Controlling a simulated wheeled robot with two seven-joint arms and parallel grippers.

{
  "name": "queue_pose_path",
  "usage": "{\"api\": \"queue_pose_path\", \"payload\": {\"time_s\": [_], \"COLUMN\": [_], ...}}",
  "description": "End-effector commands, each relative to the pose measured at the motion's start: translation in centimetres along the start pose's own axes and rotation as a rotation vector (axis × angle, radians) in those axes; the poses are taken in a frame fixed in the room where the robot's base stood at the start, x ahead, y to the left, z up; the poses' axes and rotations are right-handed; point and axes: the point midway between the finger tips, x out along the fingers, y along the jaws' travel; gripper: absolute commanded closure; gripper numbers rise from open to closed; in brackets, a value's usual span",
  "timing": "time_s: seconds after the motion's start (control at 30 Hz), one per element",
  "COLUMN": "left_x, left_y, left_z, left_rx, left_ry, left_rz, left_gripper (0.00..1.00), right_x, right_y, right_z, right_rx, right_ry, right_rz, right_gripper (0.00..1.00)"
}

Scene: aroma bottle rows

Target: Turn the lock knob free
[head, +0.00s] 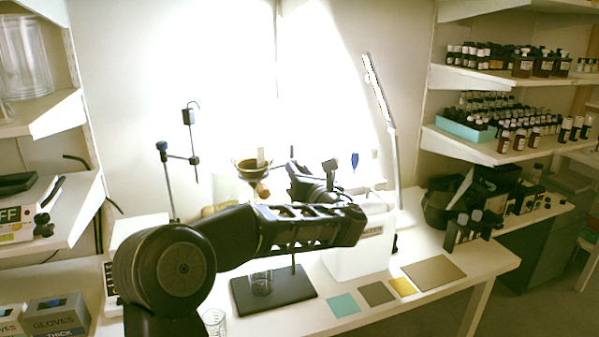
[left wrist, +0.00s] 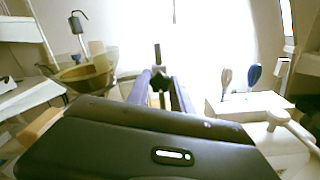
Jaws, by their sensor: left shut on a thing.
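My left arm reaches in from the left, and my left gripper (head: 318,172) is at the stand behind the arm, beside the amber funnel (head: 252,166). In the left wrist view, my left gripper (left wrist: 160,92) has its fingers close together around a small dark knob (left wrist: 161,80) on an upright dark rod (left wrist: 157,54). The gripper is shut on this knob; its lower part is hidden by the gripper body. The funnel (left wrist: 84,74) stands apart to the left in the wrist view. My right gripper is out of view.
A dark stand base (head: 300,287) carries a glass beaker (head: 261,284) below my forearm. A white box (head: 360,254) stands to its right. Flat colored mats (head: 376,293) lie along the table front. A slim lamp (head: 378,90) rises behind. Shelves with several bottles are at right.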

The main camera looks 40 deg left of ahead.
Motion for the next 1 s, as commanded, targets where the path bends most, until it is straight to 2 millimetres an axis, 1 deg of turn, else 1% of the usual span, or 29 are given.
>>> {"api": "queue_pose_path", "payload": {"time_s": [0.03,0.17,0.2,0.47,0.67,0.87,1.0], "left_x": [0.0,0.0,0.0,0.0,-0.1,-0.1,-0.1], "left_y": [0.0,0.0,0.0,0.0,-0.1,-0.1,-0.1], "left_z": [0.0,0.0,0.0,0.0,-0.1,-0.2,-0.4], "left_rx": [0.000,0.000,0.000,-0.002,-0.031,-0.110,-0.200], "left_ry": [0.000,0.000,0.000,0.000,-0.001,-0.003,-0.004], "left_rz": [0.000,0.000,0.000,0.000,0.000,-0.001,0.000], "left_gripper": [0.88,0.99,1.00,1.00,1.00,1.00,1.00], "right_x": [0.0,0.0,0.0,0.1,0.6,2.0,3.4], "right_y": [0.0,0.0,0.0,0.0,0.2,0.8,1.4], "right_z": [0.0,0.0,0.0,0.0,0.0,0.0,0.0], "right_rx": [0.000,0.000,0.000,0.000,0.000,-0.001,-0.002], "right_ry": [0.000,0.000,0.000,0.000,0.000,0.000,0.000], "right_rz": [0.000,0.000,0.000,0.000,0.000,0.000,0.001], "right_gripper": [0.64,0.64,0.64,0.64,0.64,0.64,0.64]}}
